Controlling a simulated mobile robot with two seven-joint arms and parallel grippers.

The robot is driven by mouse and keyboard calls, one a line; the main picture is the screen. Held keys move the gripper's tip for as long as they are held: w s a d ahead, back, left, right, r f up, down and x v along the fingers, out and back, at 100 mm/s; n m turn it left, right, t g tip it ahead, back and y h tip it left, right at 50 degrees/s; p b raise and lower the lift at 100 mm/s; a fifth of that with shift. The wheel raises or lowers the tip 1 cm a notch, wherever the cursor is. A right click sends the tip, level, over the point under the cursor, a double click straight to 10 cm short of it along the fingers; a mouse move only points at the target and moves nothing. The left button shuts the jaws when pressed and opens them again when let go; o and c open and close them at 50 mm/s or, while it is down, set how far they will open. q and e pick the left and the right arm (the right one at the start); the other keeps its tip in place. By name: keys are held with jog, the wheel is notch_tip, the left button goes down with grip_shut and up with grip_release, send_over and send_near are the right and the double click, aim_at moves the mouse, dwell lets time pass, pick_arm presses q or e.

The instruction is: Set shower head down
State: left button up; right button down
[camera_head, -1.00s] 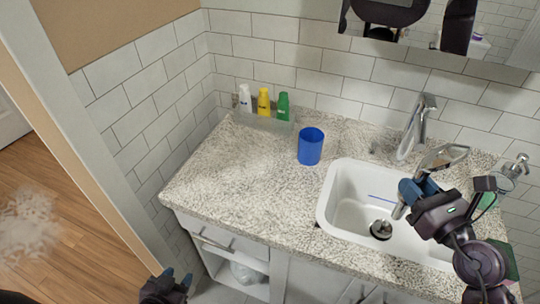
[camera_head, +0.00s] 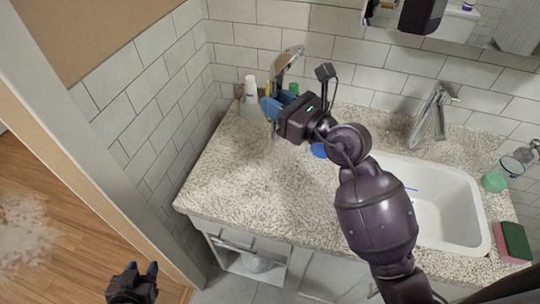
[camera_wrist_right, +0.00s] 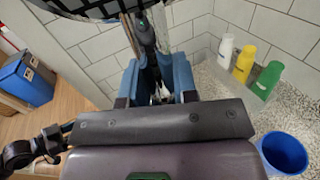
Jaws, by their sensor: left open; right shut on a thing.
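The silver shower head (camera_head: 288,60) is in my right gripper (camera_head: 270,106), held above the left part of the speckled counter (camera_head: 225,165). Its head points up and toward the back wall in the head view. In the right wrist view the blue fingers of the right gripper (camera_wrist_right: 160,85) close around its handle, and the dark round face of the shower head (camera_wrist_right: 85,8) shows at the top edge. My left gripper (camera_head: 146,272) is open and empty, low in front of the cabinet.
White, yellow and green bottles (camera_wrist_right: 246,62) stand in a tray at the back left corner. A blue cup (camera_wrist_right: 283,153) stands on the counter, mostly hidden by my right arm in the head view. The white sink (camera_head: 450,215) and faucet (camera_head: 428,115) are right. The front left counter is clear.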

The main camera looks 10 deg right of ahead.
jog(key=a+r+n+g+y, duration=0.1)
jog(key=a+r+g, duration=0.1)
jog(key=a+r, duration=0.35)
notch_tip(320, 180, down, 22)
jog(key=a+b, duration=0.1)
jog(key=b, duration=0.4)
jog(key=shift+w+r+b, duration=0.2)
jog(key=shift+b, duration=0.1)
jog(key=c, duration=0.9)
grip_release()
jog(key=shift+a, duration=0.1)
jog(key=shift+v, duration=6.05)
